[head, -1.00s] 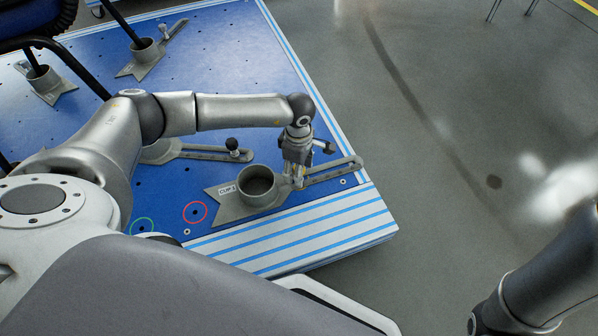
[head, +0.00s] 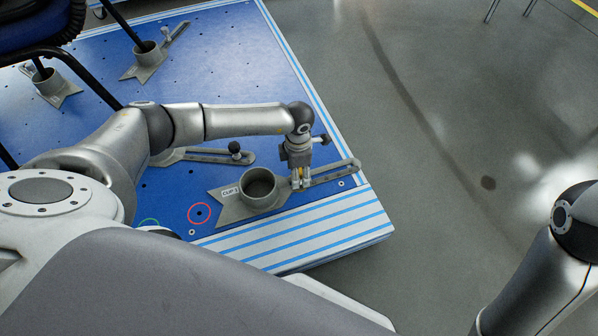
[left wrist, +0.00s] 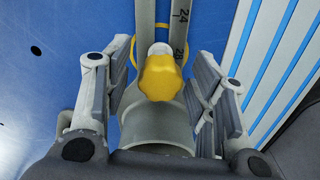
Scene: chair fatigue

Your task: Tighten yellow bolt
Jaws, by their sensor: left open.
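The yellow bolt (left wrist: 160,78) shows in the left wrist view as a lobed knob on the slotted bar of a grey clip. The clip (head: 232,209) lies near the platform's front right corner in the head view, with a round cup and a slotted arm reaching right. My left gripper (head: 301,183) points down over the slotted arm just right of the cup. Its fingers are open, one on each side of the yellow bolt, with gaps visible. In the head view the gripper mostly hides the bolt. My right gripper is out of view.
The blue platform (head: 215,70) has striped edges. A second clip with a black knob (head: 235,147) lies behind my left gripper. Chair legs stand in clips at the far left. A red ring (head: 200,213) marks a hole left of the near clip. Grey floor (head: 430,200) is clear at right.

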